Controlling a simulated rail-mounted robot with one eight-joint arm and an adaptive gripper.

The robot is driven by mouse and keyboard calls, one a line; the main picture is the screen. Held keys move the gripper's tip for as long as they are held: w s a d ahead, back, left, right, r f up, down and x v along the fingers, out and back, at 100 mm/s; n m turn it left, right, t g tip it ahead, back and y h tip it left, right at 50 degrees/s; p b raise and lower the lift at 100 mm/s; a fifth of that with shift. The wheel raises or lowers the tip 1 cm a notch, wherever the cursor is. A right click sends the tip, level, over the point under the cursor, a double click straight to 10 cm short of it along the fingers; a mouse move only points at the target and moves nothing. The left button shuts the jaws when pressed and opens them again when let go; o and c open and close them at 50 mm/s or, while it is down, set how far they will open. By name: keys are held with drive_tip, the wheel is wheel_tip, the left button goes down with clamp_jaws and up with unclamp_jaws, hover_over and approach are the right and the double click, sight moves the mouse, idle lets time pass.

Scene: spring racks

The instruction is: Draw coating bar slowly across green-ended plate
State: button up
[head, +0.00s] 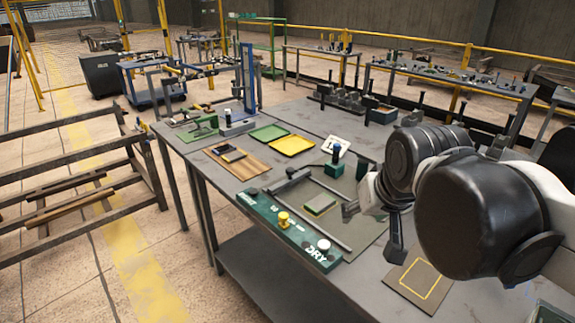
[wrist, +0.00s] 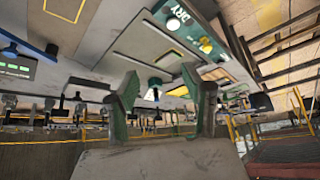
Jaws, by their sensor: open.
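A small plate (head: 320,205) with a green edge lies on the coating station, between two dark rails, in the head view. A dark bar (head: 291,180) lies across the far-left end of the rails; it looks like the coating bar. My gripper (head: 372,228) is above the right part of the station, partly hidden by my arm. In the wrist view my gripper (wrist: 168,84) shows its two green-padded fingers spread apart with nothing held. It is right of the plate in the head view and apart from the bar.
A green panel (head: 290,231) marked DRY, with yellow and white knobs, fronts the station. A green block with a dark knob (head: 333,169) stands behind. Green (head: 268,133) and yellow (head: 292,145) trays lie farther back. A yellow-outlined board (head: 420,283) lies at the near right.

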drive_tip(key=shift+w+r, duration=1)
drive_tip(key=shift+w, duration=1.15)
drive_tip(key=m+g+p, duration=0.1)
drive_tip(key=g+p, duration=0.1)
drive_tip(key=p, duration=0.2)
hover_over(290, 169)
drive_tip(key=s, duration=0.6)
drive_tip(key=shift+f, duration=3.4)
drive_tip(key=shift+h, duration=0.3)
drive_tip(key=shift+a+p+x, duration=0.15)
drive_tip(key=shift+a+x, duration=0.05)
drive_tip(key=shift+x, duration=3.25)
drive_tip(key=shift+a+p+x, duration=0.15)
drive_tip(key=shift+x, duration=3.3)
